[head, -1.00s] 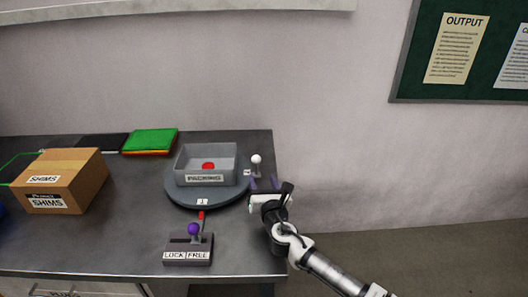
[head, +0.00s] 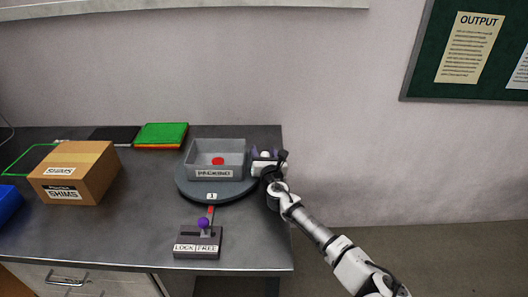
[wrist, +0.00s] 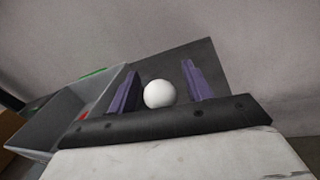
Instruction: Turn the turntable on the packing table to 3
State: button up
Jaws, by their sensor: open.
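The round grey turntable (head: 190,193) sits on the packing table (head: 125,235). A white ball knob (head: 264,155) stands at the turntable's right side. In the wrist view the white knob (wrist: 159,94) shows between the two purple fingers of my gripper (wrist: 160,88), which is open around it; contact cannot be told. In the head view my gripper (head: 266,155) partly hides the knob. A purple-knobbed lever (head: 203,223) stands toward the FREE side of a LOCK/FREE block (head: 190,238).
A grey PACKING bin (head: 213,173) with a red item (head: 218,161) stands on the turntable. A SHIMS carton (head: 85,170), a green stack (head: 161,134) and a blue bin (head: 9,203) lie to the left. The table's right edge is close to my gripper.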

jog(key=shift+w, duration=0.1)
jog(key=shift+c, duration=0.4)
grip_shut()
